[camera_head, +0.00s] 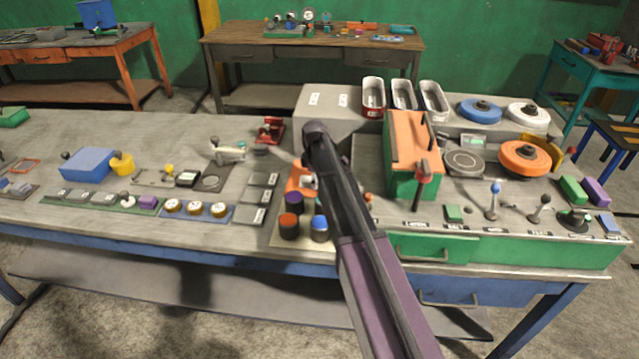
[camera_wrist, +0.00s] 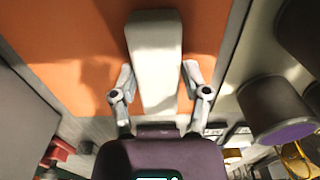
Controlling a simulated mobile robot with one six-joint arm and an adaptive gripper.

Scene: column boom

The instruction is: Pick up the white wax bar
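The white wax bar (camera_wrist: 155,55) lies lengthwise on an orange surface (camera_wrist: 65,45) in the middle of the wrist view. My gripper (camera_wrist: 158,74) is open, with one finger on each side of the bar's near half. Narrow gaps seem to show between the fingers and the bar; contact is not visible. In the head view the arm hides most of my gripper. A small orange patch (camera_head: 293,186) shows beside the arm there, and I cannot pick out the bar with certainty.
Dark cylinders with purple (camera_head: 294,198), red (camera_head: 289,222) and blue (camera_head: 320,224) tops stand close to the arm. A green block with an orange top (camera_head: 408,135) stands to the right. Grey square plates (camera_head: 258,196) lie to the left.

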